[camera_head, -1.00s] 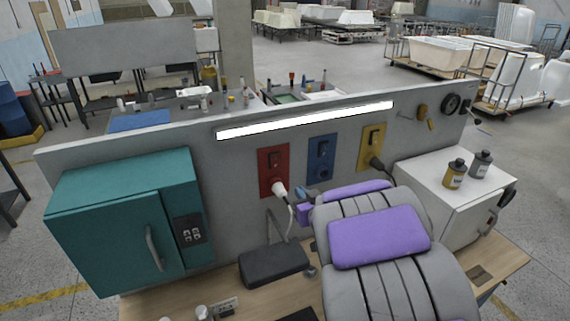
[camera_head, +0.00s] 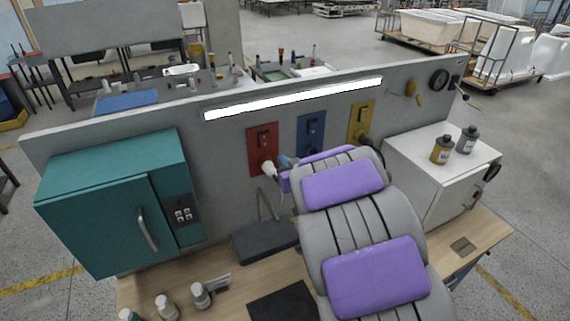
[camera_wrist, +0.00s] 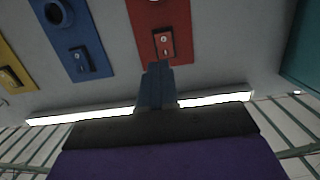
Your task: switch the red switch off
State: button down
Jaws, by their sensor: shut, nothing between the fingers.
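The red panel (camera_head: 253,152) is on the grey upright board, with a dark rocker switch (camera_head: 264,138) in its upper part and a white plug (camera_head: 268,168) below. My gripper (camera_head: 286,161) is just right of the red panel in the head view, its bluish fingers shut and empty. In the wrist view, which is upside down, the fingers (camera_wrist: 157,72) point toward the red panel (camera_wrist: 150,14) and its switch (camera_wrist: 163,42). A small gap shows between fingertips and switch in that view; contact cannot be told. The rocker's position is too small to tell.
Similar blue (camera_head: 311,131) and yellow (camera_head: 361,121) panels sit right of the red one. A teal cabinet (camera_head: 110,205) stands left. A white cabinet (camera_head: 440,170) with two bottles is right. A dark box (camera_head: 264,242) lies below. A light strip (camera_head: 293,98) runs above the panels.

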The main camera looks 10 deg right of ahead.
aim_at(266, 144)
jog(key=x, duration=0.6)
jog(key=p+x, duration=0.1)
jog(key=x, duration=0.2)
jog(key=shift+a, duration=0.3)
jog(key=shift+w, duration=0.6)
